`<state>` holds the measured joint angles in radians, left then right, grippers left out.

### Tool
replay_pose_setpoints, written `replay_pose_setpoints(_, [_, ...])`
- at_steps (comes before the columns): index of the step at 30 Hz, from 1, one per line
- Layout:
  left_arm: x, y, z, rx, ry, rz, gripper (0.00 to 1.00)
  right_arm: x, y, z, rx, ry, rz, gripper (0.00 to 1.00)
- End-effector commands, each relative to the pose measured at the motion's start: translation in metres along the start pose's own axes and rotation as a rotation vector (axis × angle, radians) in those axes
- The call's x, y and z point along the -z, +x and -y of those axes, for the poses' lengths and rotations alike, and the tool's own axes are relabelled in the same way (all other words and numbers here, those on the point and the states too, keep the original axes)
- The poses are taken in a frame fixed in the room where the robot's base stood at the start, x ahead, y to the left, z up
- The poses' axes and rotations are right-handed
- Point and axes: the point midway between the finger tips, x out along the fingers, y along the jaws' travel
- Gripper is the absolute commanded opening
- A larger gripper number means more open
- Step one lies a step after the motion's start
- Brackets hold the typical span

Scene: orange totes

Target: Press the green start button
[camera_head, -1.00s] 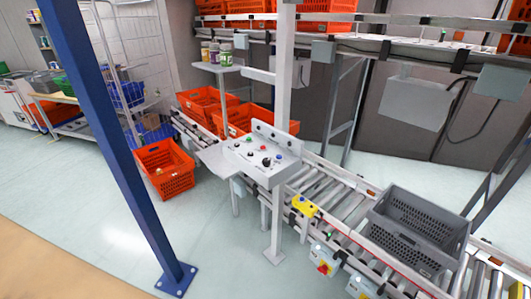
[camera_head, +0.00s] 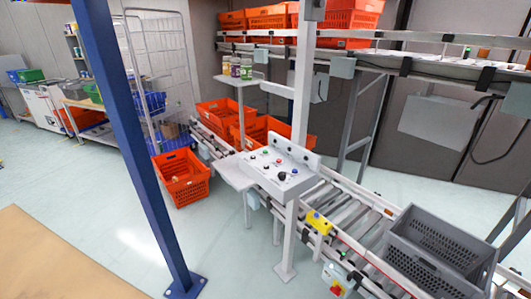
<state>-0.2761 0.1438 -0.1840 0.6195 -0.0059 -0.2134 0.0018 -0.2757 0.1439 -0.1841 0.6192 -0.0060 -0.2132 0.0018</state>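A grey control panel (camera_head: 258,173) with a raised back plate stands beside the roller conveyor, near the middle of the head view. Its sloped face carries several small controls. A small green button (camera_head: 266,151) seems to sit toward the far left edge, with a red one (camera_head: 279,161) and a blue one (camera_head: 294,171) to its right. A black knob (camera_head: 282,176) is nearer the front. The controls are small, so their labels cannot be read. Neither of my grippers is in view.
A blue post (camera_head: 140,160) stands in front on the left. A grey post (camera_head: 303,80) rises behind the panel. A grey crate (camera_head: 440,245) is on the conveyor at right. An orange tote (camera_head: 182,178) is on the floor.

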Motion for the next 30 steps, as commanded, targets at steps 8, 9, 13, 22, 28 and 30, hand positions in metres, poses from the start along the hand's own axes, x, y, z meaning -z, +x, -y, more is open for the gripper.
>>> replay_pose_setpoints(8, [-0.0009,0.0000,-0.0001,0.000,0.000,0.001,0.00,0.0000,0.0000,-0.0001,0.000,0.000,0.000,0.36])
replay_pose_setpoints(9, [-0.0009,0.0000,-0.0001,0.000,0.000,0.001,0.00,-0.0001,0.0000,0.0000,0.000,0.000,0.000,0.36])
replay_pose_setpoints(13, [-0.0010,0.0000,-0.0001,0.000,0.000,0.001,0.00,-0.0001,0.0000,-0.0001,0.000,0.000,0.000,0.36])
replay_pose_setpoints(22, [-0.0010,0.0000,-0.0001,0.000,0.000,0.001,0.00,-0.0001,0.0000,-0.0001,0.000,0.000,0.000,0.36])
replay_pose_setpoints(28, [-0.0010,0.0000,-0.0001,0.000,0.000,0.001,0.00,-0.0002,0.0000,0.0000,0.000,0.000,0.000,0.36])
replay_pose_setpoints(30, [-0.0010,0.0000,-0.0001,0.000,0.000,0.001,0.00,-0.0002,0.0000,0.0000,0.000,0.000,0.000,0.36])
